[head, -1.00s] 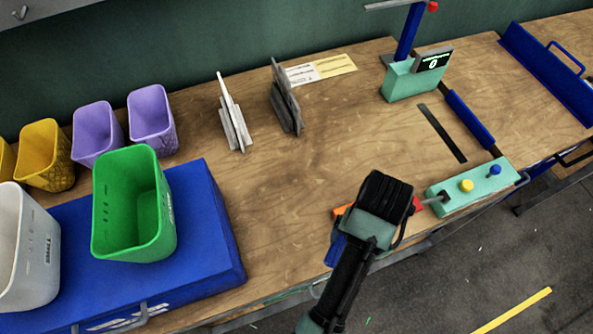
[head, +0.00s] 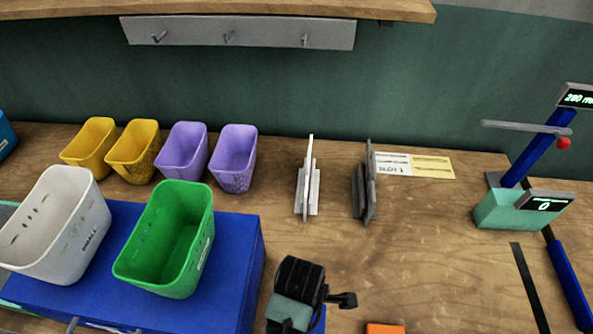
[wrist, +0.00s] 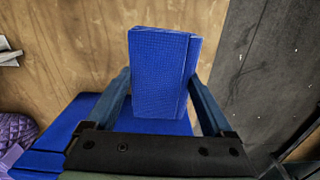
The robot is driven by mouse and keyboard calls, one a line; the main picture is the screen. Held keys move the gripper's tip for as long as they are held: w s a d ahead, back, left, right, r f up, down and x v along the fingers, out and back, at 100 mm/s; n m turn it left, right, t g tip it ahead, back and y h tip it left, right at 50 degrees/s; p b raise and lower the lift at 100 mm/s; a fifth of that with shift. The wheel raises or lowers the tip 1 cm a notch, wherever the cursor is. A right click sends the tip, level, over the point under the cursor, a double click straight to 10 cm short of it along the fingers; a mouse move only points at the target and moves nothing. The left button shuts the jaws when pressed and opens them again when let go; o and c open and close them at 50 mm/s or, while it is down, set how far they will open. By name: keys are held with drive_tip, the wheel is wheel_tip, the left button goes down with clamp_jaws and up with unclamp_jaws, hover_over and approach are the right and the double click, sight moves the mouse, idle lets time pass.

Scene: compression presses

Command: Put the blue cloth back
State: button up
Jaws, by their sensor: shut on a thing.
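The blue cloth (wrist: 163,75) is a folded, textured blue block in the wrist view. My gripper (wrist: 161,105) is shut on it, with one finger on each side. In the head view, my gripper (head: 298,292) is at the bottom middle, just right of the blue case. Its fingers are hidden there. A small blue patch (head: 319,322) shows beside it, probably the cloth, mostly hidden. A grey rail (head: 240,33) with three hooks is on the back wall under a wooden shelf; the hooks hold nothing.
A green bin (head: 165,240) and a white bin (head: 55,225) stand on the blue case (head: 238,260). Yellow and purple bins line the back. Two upright grey plates (head: 307,180) stand mid-bench. A teal press (head: 520,210) is at right. Bench between plates and press is mostly clear.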

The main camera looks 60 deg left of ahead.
wheel_tip(320, 180, down, 10)
idle(0.5)
drive_tip(key=shift+f, duration=0.1)
drive_tip(key=o, duration=1.1)
drive_tip(key=shift+c, duration=0.2)
wheel_tip(320, 180, up, 12)
drive_tip(key=shift+r, duration=0.15)
